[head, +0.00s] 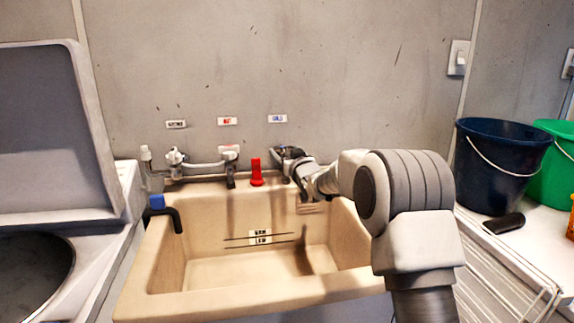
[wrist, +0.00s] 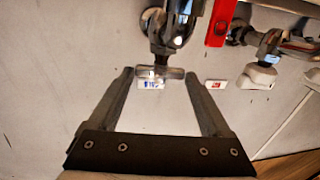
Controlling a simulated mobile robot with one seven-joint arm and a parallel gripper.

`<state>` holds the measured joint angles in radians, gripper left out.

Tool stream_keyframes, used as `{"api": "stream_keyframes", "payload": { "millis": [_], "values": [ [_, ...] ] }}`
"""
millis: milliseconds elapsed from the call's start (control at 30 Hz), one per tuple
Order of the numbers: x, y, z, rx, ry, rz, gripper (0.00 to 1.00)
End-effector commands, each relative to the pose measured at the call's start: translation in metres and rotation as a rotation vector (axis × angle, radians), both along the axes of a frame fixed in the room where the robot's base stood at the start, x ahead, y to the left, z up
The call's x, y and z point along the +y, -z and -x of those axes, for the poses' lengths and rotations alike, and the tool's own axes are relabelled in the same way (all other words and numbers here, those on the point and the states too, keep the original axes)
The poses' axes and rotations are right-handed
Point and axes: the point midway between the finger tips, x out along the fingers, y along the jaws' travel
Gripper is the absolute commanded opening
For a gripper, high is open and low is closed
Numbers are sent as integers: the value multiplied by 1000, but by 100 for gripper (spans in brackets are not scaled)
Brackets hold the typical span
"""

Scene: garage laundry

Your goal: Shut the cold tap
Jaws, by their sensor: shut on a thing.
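The cold tap sits on the wall at the back right of the sink, under the blue-lettered label (head: 278,118). In the head view my gripper (head: 298,163) is at this tap and hides much of it. In the wrist view the tap's grey crossbar handle (wrist: 160,72) lies between the fingertips of my gripper (wrist: 158,74), which is shut on it. The tap's dark body (wrist: 168,30) runs beyond the handle. The blue label also shows just behind the handle in the wrist view (wrist: 152,85).
A red upright fitting (head: 256,172) stands just left of the cold tap. Another tap (head: 229,156) is under the red label (head: 228,121). The beige sink (head: 200,305) is below. Blue (head: 500,165) and green (head: 558,160) buckets stand on the right counter.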

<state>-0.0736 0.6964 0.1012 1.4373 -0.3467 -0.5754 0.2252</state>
Motion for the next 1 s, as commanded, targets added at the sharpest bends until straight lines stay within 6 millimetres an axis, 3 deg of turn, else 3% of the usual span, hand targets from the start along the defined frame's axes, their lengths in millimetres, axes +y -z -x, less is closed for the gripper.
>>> {"api": "stream_keyframes", "payload": {
  "millis": [400,867,900,1000],
  "values": [
    [4,-2,1,-11,135,-2,27],
    [4,-4,2,-5,154,-5,27],
    [4,-4,2,-5,154,-5,88],
    [4,-3,2,-3,154,-4,100]
  ]
}}
